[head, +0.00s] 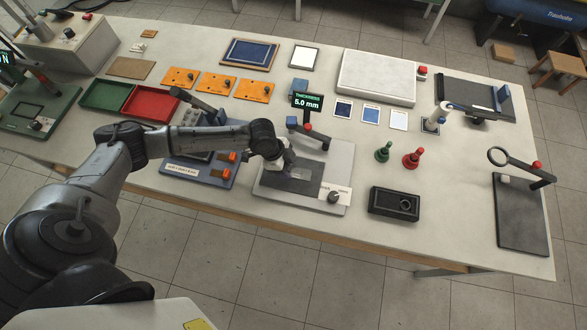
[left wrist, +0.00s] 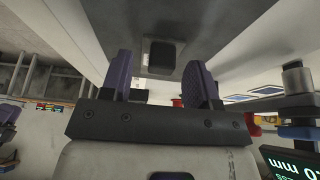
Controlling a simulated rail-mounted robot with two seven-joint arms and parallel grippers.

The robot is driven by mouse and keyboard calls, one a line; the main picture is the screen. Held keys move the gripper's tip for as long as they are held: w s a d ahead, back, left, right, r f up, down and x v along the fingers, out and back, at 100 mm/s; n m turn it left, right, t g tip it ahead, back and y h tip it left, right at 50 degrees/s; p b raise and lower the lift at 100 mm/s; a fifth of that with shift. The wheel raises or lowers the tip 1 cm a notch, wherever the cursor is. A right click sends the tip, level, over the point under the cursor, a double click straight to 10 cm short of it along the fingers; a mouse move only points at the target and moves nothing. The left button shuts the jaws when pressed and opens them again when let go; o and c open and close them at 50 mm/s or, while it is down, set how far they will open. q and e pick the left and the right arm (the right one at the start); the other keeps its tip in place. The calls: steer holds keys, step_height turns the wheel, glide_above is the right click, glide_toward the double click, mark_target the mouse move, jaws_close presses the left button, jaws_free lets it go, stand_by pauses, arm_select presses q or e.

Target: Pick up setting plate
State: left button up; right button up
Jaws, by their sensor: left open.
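My left gripper (head: 284,168) is low over the grey base (head: 262,188) of the thickness gauge, near its left half. A small grey plate-like piece (head: 304,174) lies there beside the fingers; I cannot tell for sure whether it is the setting plate. In the left wrist view the two purple-padded fingers (left wrist: 157,72) are apart, with a gap between them. My right gripper is not in view.
The gauge display (head: 308,102) reads 5.0 mm and stands behind the base. A blue fixture (head: 200,172) is close on the left. A black box (head: 394,204) and green (head: 382,153) and red (head: 413,158) handled tools stand to the right. Orange plates (head: 217,84) lie behind.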

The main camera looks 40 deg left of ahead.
arm_select(q)
steer(key=shift+f, duration=0.25)
jaws_close()
stand_by(0.4)
